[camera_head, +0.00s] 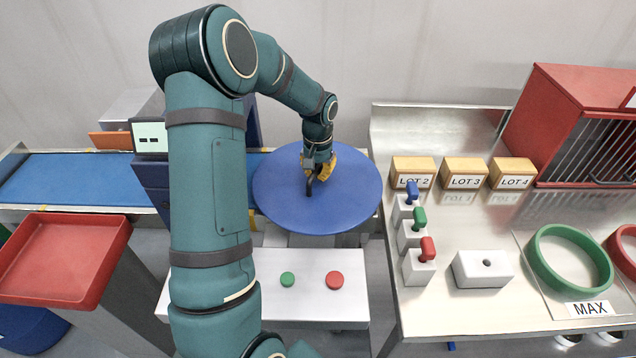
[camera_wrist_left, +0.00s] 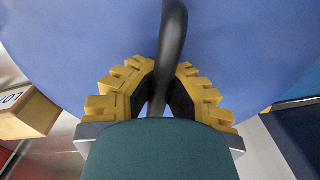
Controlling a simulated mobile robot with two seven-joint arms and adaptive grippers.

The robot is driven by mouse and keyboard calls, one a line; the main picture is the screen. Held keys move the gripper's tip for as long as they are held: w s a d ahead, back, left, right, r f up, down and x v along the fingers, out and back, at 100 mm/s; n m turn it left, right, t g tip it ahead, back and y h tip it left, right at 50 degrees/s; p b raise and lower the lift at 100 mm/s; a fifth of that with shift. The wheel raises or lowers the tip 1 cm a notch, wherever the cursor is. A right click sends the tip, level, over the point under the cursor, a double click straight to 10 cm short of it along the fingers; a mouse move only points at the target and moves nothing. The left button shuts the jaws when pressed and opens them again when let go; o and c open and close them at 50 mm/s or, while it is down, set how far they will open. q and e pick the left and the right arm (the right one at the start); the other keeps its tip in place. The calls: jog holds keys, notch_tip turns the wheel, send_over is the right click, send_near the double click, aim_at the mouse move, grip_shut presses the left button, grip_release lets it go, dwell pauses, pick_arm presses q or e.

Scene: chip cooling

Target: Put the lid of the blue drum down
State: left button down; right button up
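The lid (camera_head: 285,205) of the blue drum is a wide, flat blue disc in the middle of the head view. It looks about level. It also fills most of the left wrist view (camera_wrist_left: 85,50). A black bar handle (camera_wrist_left: 173,35) stands on it. My left gripper (camera_head: 318,172) has yellow fingers and is above the middle of the lid. In the left wrist view its fingers (camera_wrist_left: 168,72) close in on both sides of the handle. My right gripper is out of view.
A white panel with a green button (camera_head: 287,279) and a red button (camera_head: 334,280) is in front of the lid. The steel table (camera_head: 450,310) at right bears lot boxes, coloured switches and a green ring (camera_head: 545,272). A blue conveyor (camera_head: 75,180) and red tray (camera_head: 60,265) are left.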

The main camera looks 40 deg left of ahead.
aim_at(318, 166)
pick_arm(q)
jog(key=shift+r, duration=0.1)
jog(key=shift+r, duration=0.35)
notch_tip(318, 166, up, 10)
jog(key=shift+f+p, duration=0.15)
jog(key=shift+p, duration=0.75)
